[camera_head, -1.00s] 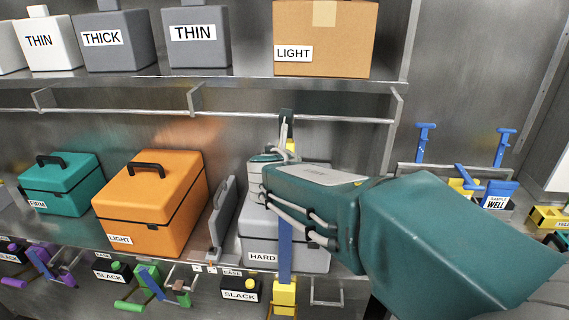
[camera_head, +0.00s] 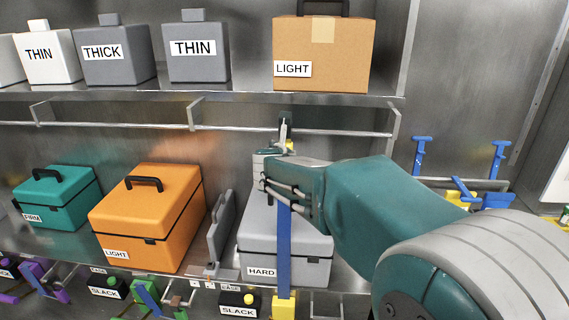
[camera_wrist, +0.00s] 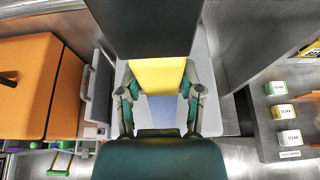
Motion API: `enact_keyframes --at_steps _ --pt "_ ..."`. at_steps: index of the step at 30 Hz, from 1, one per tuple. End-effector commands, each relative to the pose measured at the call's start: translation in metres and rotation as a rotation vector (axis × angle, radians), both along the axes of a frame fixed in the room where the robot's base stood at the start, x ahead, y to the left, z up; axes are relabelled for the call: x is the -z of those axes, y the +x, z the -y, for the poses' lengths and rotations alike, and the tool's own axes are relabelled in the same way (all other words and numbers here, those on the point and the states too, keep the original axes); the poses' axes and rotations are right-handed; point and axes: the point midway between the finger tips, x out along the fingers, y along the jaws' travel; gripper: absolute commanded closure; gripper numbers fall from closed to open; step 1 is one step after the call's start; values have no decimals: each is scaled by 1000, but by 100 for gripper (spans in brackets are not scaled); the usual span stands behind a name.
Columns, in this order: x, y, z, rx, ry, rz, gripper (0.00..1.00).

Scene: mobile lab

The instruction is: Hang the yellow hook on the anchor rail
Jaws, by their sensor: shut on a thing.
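The yellow hook (camera_head: 290,146) is in my gripper (camera_head: 272,168), in front of the grey HARD case. A dark upright piece (camera_head: 286,120) above it overlaps the anchor rail (camera_head: 240,128) in the head view. I cannot tell whether it touches the rail or is in front of it. A blue strip (camera_head: 284,245) hangs below my gripper to a yellow block (camera_head: 284,306). In the wrist view, both fingers of my gripper (camera_wrist: 159,100) flank the yellow hook (camera_wrist: 158,75), with blue below it. My fingers and arm hide part of the hook.
The shelf above the rail holds the LIGHT cardboard box (camera_head: 325,50) and grey THIN case (camera_head: 195,55). Below stand the orange case (camera_head: 145,215), teal case (camera_head: 55,200) and grey HARD case (camera_head: 262,235). Blue handles (camera_head: 421,152) stand at right. The rail's left stretch is clear.

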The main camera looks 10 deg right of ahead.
Motion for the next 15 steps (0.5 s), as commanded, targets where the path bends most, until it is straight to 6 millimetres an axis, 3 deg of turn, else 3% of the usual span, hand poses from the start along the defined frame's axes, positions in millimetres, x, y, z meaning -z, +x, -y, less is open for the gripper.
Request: enact_keyframes --at_steps 8,15 --pt "0 18 7 1 0 0 100" --pt "10 18 6 0 0 0 100"
